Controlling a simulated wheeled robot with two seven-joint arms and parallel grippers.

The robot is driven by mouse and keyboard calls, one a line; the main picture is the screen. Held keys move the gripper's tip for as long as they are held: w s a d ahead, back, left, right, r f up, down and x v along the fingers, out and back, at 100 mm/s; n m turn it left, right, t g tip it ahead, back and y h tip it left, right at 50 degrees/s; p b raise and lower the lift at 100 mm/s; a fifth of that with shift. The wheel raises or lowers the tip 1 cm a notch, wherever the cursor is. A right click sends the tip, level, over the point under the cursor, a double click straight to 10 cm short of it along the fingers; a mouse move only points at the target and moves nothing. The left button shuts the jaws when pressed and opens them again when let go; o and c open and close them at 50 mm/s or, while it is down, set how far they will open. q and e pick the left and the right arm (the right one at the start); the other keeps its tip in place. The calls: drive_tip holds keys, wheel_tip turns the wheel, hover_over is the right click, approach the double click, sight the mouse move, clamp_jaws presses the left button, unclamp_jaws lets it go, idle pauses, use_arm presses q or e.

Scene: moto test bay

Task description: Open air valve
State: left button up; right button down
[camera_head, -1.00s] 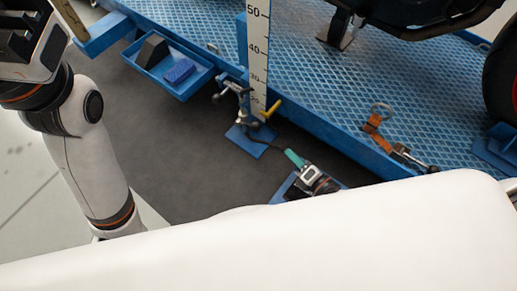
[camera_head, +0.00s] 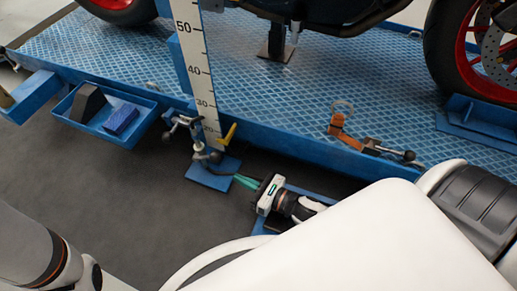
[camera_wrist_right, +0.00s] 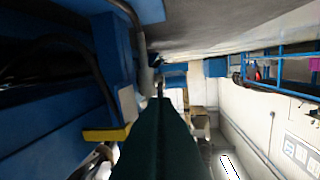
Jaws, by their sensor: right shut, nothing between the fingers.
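The air valve shows as a yellow lever (camera_head: 229,134) beside the foot of the white ruler post, next to metal fittings (camera_head: 198,143) above a small blue plate. The lever stands up at a tilt. It also shows in the right wrist view as a yellow bar (camera_wrist_right: 105,134) left of my fingers. My right gripper (camera_head: 240,181) is shut with teal fingers, empty, below the lever and apart from it in the head view. Its dark green fingers (camera_wrist_right: 160,140) fill the middle of the wrist view. My left gripper is out of view; only its arm shows at lower left.
A blue ridged lift platform (camera_head: 290,110) carries a motorcycle. A blue tray (camera_head: 148,110) with a block hangs on its front edge. Dark floor (camera_head: 90,185) is free at the left.

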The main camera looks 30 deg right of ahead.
drive_tip(key=shift+w+a+r+p, duration=0.3)
drive_tip(key=shift+w+r, duration=0.15)
drive_tip(key=shift+w, duration=0.2)
drive_tip(key=shift+w+a+r+p, duration=0.3)
drive_tip(key=shift+w+r, duration=0.1)
drive_tip(key=shift+w, duration=0.3)
drive_tip(key=shift+w+a+r+p, duration=0.3)
drive_tip(key=shift+w+r, duration=0.15)
drive_tip(key=shift+w, duration=0.2)
